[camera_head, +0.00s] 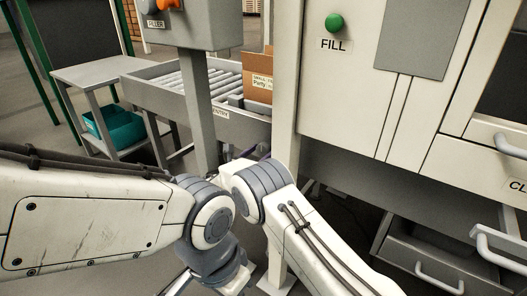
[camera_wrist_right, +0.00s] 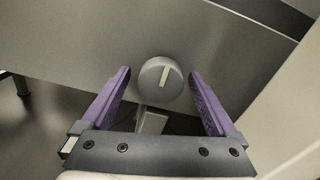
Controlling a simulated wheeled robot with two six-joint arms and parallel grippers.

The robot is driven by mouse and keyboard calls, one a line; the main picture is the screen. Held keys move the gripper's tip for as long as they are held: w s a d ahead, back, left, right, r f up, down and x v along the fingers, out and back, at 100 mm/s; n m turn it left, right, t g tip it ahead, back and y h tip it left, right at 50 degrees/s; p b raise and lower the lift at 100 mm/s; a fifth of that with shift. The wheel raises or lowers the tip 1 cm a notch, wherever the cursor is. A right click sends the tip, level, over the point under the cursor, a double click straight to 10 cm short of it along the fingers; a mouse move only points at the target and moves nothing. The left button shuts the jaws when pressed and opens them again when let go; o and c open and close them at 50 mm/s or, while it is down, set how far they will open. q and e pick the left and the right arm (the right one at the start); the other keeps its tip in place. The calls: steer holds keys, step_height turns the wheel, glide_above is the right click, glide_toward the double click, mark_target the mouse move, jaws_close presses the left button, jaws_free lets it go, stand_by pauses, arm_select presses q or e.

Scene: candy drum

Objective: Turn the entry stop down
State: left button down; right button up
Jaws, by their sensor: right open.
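A round grey knob (camera_wrist_right: 152,88) with a pale pointer bar is on a grey metal panel in the right wrist view. The bar stands nearly upright, its top leaning a little right. My right gripper (camera_wrist_right: 159,73) is open, with one purple finger on each side of the knob and a gap showing on both sides. Nothing is held. In the head view my arms cover the area in front of the conveyor, and I cannot make out the knob there. My left gripper does not show.
A roller conveyor (camera_head: 152,86) holds a cardboard box (camera_head: 258,84). A grey post with an orange knob (camera_head: 167,4) stands before it. The white cabinet with a green FILL button (camera_head: 334,22) is at right, above an open drawer (camera_head: 432,262). A teal bin (camera_head: 122,125) sits under a side table.

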steer(key=c, duration=1.4)
steer(key=m+b, duration=0.3)
steer(key=m, duration=0.1)
steer(key=shift+f+m, duration=0.15)
steer(key=shift+m, duration=0.25)
steer(key=m+b, duration=0.3)
steer(key=shift+m, duration=0.3)
steer(key=m+b, duration=0.7)
steer(key=shift+f, duration=0.1)
steer(key=shift+r+m+b, duration=0.2)
steer(key=shift+m+b, duration=1.1)
steer(key=shift+b, duration=0.3)
steer(key=o, duration=1.4)
